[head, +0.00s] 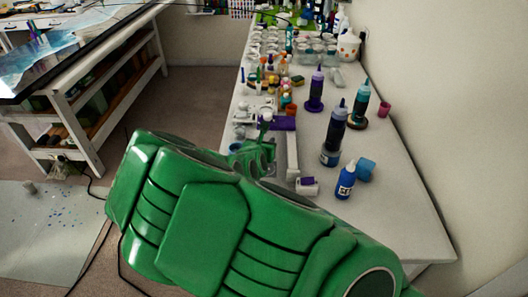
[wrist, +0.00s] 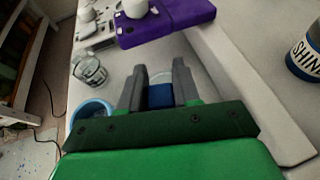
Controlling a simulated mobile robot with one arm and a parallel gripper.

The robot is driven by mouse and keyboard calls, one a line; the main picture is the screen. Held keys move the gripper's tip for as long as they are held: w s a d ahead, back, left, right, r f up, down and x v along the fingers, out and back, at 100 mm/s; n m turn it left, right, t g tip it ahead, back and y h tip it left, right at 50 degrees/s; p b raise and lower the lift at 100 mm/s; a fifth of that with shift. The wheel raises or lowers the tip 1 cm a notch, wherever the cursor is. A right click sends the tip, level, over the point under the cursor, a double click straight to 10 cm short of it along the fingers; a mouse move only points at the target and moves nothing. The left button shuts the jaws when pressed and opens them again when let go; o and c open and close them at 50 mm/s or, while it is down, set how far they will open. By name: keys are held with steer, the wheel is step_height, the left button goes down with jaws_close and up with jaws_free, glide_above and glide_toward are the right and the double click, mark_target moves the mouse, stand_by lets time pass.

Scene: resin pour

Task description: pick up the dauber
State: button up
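In the wrist view, my gripper (wrist: 164,68) points down over the white table with its two grey fingers apart. A small blue item with a pale top (wrist: 160,95) sits between the fingers and nearly fills the gap. It may be the dauber, but its shape is largely hidden. I cannot tell whether the fingers press on it or only stand beside it. In the head view, my green arm reaches over the table's left side and hides the fingertips and that item.
A purple block (wrist: 180,14) lies just beyond my gripper. A long white bar (wrist: 240,75) is on the right, with a labelled bottle (wrist: 307,55) past it. A blue cup (wrist: 92,106) and clear jar (wrist: 90,70) are left. The table's right front (head: 410,215) is clear.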

jaws_close()
steer(key=shift+r, duration=0.1)
